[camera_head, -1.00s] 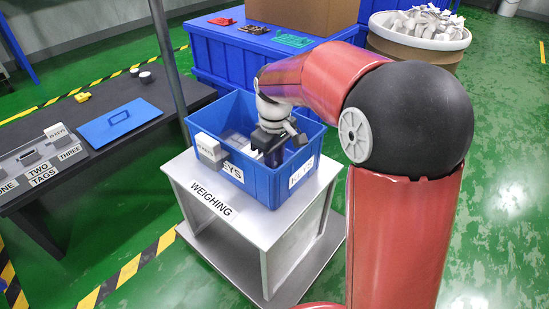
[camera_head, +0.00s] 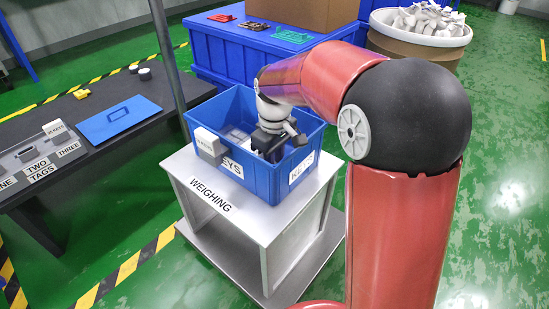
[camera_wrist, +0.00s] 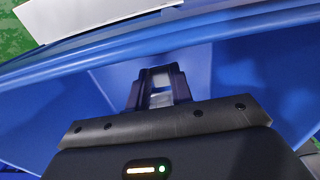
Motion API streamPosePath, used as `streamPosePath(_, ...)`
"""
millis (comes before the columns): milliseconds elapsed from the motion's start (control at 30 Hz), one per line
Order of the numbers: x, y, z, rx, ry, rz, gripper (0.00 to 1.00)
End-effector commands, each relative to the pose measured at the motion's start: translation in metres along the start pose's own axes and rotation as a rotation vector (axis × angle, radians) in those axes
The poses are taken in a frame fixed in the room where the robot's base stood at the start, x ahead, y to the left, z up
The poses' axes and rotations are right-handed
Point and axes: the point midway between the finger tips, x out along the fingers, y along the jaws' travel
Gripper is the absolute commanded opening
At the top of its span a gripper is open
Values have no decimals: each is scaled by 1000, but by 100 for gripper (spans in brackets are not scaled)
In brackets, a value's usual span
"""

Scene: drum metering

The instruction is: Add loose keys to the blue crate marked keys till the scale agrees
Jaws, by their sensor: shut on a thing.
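The blue crate (camera_head: 258,178) with KEYS labels stands on the scale table marked WEIGHING (camera_head: 290,222). A few pale pieces (camera_head: 236,134) show on its floor, partly hidden by the crate wall and my arm. My gripper (camera_head: 272,152) points down inside the crate near its right side. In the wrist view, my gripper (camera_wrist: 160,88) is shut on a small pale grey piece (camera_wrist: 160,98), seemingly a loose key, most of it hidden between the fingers. The crate's blue walls surround it there. Pale loose pieces (camera_head: 425,20) heap in the round drum (camera_head: 412,42) at the back.
A dark bench (camera_head: 90,165) on the left carries a blue lid (camera_head: 118,118) and labelled slots. A post (camera_head: 166,55) rises behind the crate. Green floor is open at right.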

Motion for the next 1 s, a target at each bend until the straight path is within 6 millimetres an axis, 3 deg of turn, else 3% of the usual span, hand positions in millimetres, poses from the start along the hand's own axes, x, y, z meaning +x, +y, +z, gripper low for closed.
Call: streamPosePath(1000,16,0,0,0,0,0,1)
